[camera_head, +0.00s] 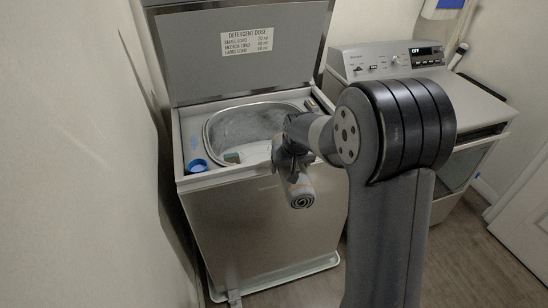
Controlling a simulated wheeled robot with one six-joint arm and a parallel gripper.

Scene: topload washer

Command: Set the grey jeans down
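I cannot make out the grey jeans for sure. A grey area (245,124) fills the back of the open washer's drum, and I cannot tell whether it is cloth or bare drum wall. My wrist (300,190) is over the front right of the washer opening. My gripper's fingers do not show; my own wrist and forearm may hide them. I cannot see whether they hold anything.
The topload washer (250,220) has its lid (225,75) raised, with a detergent dose label on it. A white item (257,148) and a small teal item (232,157) show in the drum. A blue cap (198,166) sits on the left rim. A second machine (400,60) stands right.

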